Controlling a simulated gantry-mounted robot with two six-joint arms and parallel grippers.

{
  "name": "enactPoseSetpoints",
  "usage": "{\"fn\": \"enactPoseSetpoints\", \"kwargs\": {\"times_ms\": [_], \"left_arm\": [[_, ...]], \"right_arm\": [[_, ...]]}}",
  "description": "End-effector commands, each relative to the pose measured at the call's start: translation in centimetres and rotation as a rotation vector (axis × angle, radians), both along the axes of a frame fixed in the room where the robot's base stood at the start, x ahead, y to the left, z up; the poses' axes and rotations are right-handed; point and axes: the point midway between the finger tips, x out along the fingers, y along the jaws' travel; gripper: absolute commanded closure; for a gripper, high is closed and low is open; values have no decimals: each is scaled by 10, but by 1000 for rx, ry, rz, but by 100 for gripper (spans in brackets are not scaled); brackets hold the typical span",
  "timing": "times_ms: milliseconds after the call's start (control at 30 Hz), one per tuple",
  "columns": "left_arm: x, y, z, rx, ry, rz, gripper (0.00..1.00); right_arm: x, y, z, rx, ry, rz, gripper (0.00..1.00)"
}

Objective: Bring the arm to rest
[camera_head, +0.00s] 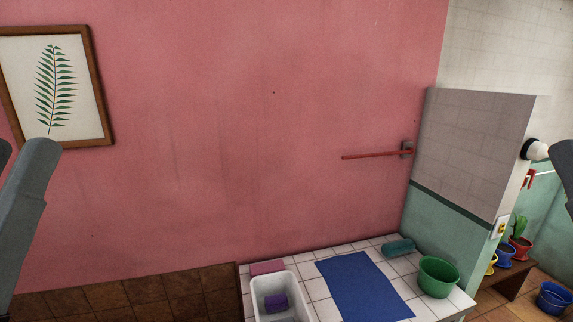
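A grey link of my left arm (24,205) stands along the left edge, in front of the pink wall. A small grey part of my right arm (565,165) shows at the right edge. Neither gripper shows in the head view, so whether they are open or shut is hidden. No object is seen in contact with the visible arm parts.
The tiled counter (305,277) holds a white basin (260,290) with a purple block (275,303), a blue mat (360,288), a teal roll (398,247) and a green bowl (438,275). A red bar (375,155) juts from the wall. Pots (520,245) stand right.

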Motion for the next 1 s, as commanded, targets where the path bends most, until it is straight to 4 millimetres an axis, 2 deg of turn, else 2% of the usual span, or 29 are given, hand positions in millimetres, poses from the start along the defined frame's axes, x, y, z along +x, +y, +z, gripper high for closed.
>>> {"fn": "enactPoseSetpoints", "kwargs": {"times_ms": [33, 167, 300, 400, 500, 633, 1000], "left_arm": [[0, 0, 46, -1, 1, 1, 60], [1, 0, 107, -1, 1, 1, 60], [1, 1, 176, -2, 1, 1, 60], [1, 1, 217, -2, 2, 1, 60], [1, 1, 245, -2, 2, 1, 60], [1, 1, 258, -2, 2, 1, 60], [1, 1, 255, -3, 1, 1, 60]], "right_arm": [[0, 0, 46, 0, 1, 0, 100], [1, 0, 107, 0, 2, 0, 100], [1, 0, 175, 0, 2, 0, 100], [1, 0, 217, 0, 2, 0, 100], [1, 0, 245, 0, 2, 0, 100], [1, 0, 258, 0, 3, 0, 100], [1, 0, 255, 0, 4, 0, 100]]}}
